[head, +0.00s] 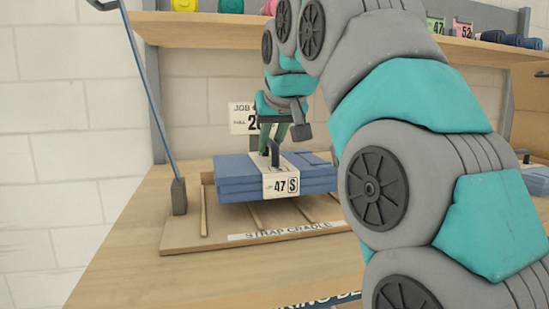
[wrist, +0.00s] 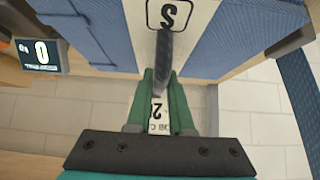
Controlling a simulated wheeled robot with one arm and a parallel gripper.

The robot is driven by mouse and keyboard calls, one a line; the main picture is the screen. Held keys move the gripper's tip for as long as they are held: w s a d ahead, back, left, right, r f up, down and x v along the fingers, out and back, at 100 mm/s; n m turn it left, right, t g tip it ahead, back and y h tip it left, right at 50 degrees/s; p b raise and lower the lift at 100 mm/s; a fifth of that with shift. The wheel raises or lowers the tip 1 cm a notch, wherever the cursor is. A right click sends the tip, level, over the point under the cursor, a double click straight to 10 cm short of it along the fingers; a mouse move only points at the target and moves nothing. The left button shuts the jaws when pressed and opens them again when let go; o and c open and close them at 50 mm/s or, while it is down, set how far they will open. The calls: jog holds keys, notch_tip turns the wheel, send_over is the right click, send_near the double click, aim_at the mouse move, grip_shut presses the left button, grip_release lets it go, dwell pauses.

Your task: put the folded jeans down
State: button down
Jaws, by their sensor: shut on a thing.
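The folded jeans (head: 232,177) are a flat blue stack with a pale paper band (head: 289,168) marked 47 S. A dark handle (head: 274,152) stands up from the band. My gripper (head: 272,142) is above the stack, its green fingers shut on this handle. The wrist view shows the fingers (wrist: 163,88) around the handle, with blue denim (wrist: 240,30) on both sides of the band. The stack is over the wooden strap cradle (head: 190,238), roughly level, with slats showing below its front edge. I cannot tell whether its underside touches the slats; the far side is hidden.
A job card (head: 241,118) is behind the stack. A shelf (head: 190,30) with coloured rolls runs above. Bare bench (head: 115,240) lies left of the cradle. My arm covers the right side.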

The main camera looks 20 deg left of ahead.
aim_at(270, 160)
jog(key=shift+f, duration=1.7)
jog(key=c, duration=0.8)
grip_release()
jog(key=shift+f, duration=0.1)
